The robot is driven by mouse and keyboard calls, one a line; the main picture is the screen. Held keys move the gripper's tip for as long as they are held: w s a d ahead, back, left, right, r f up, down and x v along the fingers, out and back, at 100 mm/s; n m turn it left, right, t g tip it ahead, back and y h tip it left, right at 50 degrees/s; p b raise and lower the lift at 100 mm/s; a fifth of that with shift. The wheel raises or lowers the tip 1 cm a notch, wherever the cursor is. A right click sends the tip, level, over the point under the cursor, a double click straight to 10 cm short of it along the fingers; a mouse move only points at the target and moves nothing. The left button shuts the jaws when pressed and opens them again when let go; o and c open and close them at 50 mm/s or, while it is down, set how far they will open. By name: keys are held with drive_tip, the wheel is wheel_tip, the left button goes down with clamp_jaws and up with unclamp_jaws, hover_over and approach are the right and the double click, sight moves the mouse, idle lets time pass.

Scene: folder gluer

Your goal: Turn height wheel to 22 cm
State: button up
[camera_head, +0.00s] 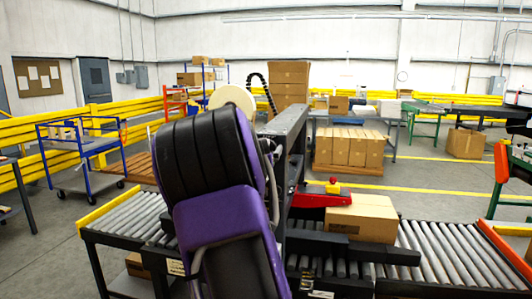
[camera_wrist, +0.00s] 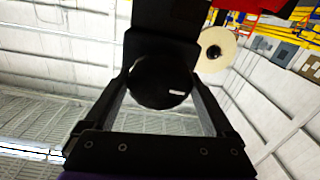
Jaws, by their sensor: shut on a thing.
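In the wrist view, a round black knob (camera_wrist: 160,88), which looks like the height wheel or its handle, sits between the two fingers of my gripper (camera_wrist: 160,74). The fingers are shut on it from both sides. A small light mark shows on its face. A dark block of the machine (camera_wrist: 165,22) lies just beyond it. In the head view my purple and black arm hides my gripper and the wheel. No readable height scale shows in either view.
A carton (camera_head: 361,217) sits on the roller conveyor (camera_head: 450,248), beside a red arm (camera_head: 312,200) of the machine. The machine's grey upright (camera_head: 290,125) stands right of my arm. A cream tape roll (camera_wrist: 215,49) is close beyond the fingers.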

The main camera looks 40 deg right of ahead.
drive_tip(key=m+b, duration=0.3)
drive_tip(key=shift+f+m+b, duration=0.25)
drive_tip(key=shift+m+b, duration=0.05)
drive_tip(key=m+b, duration=0.4)
drive_tip(key=m, duration=0.1)
drive_tip(key=shift+r+m, duration=0.1)
drive_tip(key=shift+m, duration=0.2)
drive_tip(key=m+b, duration=0.2)
drive_tip(key=m, duration=0.2)
drive_tip(key=shift+m, duration=0.3)
drive_tip(key=shift+r+m+b, duration=0.15)
drive_tip(key=shift+m+b, duration=0.4)
drive_tip(key=shift+m, duration=1.35)
drive_tip(key=shift+h, duration=0.3)
drive_tip(key=o, duration=1.1)
drive_tip(key=shift+s, duration=0.1)
